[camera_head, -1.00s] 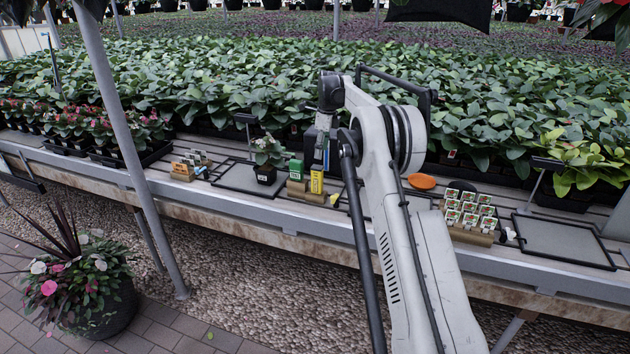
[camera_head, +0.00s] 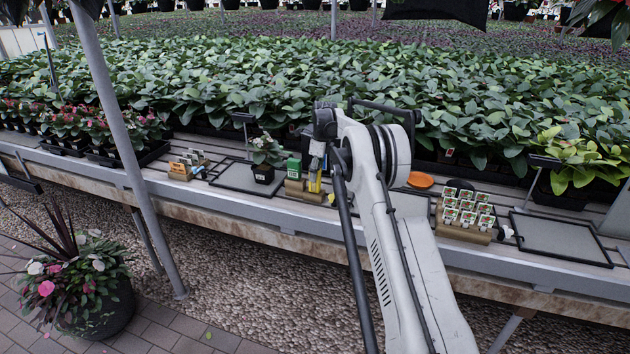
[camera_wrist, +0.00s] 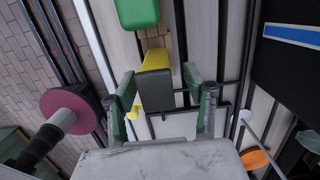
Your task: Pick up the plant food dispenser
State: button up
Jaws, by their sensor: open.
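A yellow container (camera_head: 315,184) stands on the bench in a tan holder, beside a green container (camera_head: 294,168). The pictures do not settle which one is the plant food dispenser. My gripper (camera_head: 317,160) is right above the yellow one and hides its upper part. In the wrist view my gripper (camera_wrist: 161,88) is open, with one finger on each side of a dark grey block; yellow (camera_wrist: 154,57) shows just beyond the block. I cannot tell whether the fingers touch it. The green container (camera_wrist: 138,12) is at the top of that view, outside the fingers.
A small potted plant (camera_head: 268,152) stands left of the green container. An orange dish (camera_head: 420,180) and a block of seed packets (camera_head: 466,214) are to the right. Dense foliage (camera_head: 230,90) fills the bench behind. A grey post (camera_head: 133,150) stands at the left.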

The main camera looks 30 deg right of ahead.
jog(key=f, duration=0.4)
jog(key=shift+w+a, duration=0.15)
jog(key=shift+a, duration=0.25)
grip_shut()
